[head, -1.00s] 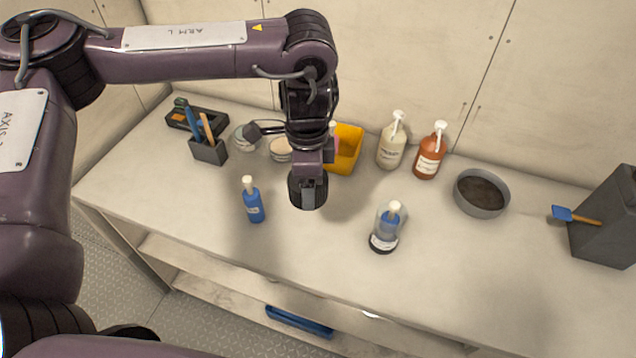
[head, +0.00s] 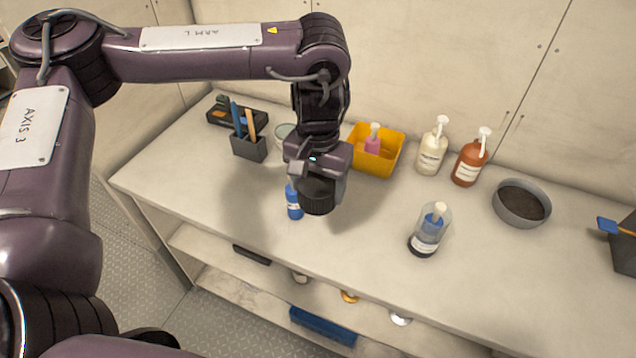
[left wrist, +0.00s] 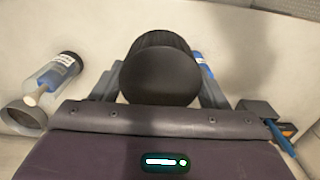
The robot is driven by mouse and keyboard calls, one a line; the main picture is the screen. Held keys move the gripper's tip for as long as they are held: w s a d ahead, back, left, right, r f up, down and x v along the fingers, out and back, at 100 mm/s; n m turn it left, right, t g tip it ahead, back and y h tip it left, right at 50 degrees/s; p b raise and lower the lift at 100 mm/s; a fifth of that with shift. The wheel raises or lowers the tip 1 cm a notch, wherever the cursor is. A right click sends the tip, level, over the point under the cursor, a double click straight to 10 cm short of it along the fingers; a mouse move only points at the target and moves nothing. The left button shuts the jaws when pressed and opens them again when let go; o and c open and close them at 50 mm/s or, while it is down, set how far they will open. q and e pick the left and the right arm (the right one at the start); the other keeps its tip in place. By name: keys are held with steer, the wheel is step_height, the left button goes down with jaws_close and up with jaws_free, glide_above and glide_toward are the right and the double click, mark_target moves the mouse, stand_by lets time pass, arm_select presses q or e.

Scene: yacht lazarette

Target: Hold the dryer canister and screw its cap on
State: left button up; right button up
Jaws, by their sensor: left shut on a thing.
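The dryer canister (head: 421,245) is a clear cylinder with a white label and dark base, upright on the bench right of my left gripper. A blue thing with a white top (head: 438,212) shows inside it. The canister also shows at the left of the left wrist view (left wrist: 62,66). My left gripper (head: 317,180) is shut on a round black ribbed cap (head: 317,199), held above the bench and apart from the canister. In the left wrist view the cap (left wrist: 160,75) sits between the fingers. My right gripper is in neither view.
A blue bottle (head: 293,207) stands partly hidden behind the cap. Behind are a pen holder (head: 249,148), a yellow bin (head: 372,163), a cream bottle (head: 431,155) and an orange-brown bottle (head: 468,165). A grey bowl (head: 520,203) stands right. The bench around the canister is clear.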

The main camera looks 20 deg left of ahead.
arm_select(q)
steer(key=w+d+p, duration=0.3)
steer(key=w+d, duration=0.5)
steer(key=d, duration=0.2)
steer(key=r+p, duration=0.1)
steer(key=r, duration=0.1)
glide_above(441, 204)
steer(key=shift+s+f, duration=0.1)
steer(key=shift+f, duration=0.15)
step_height(441, 204, down, 6)
steer(key=b, duration=0.3)
steer(key=shift+r, duration=0.25)
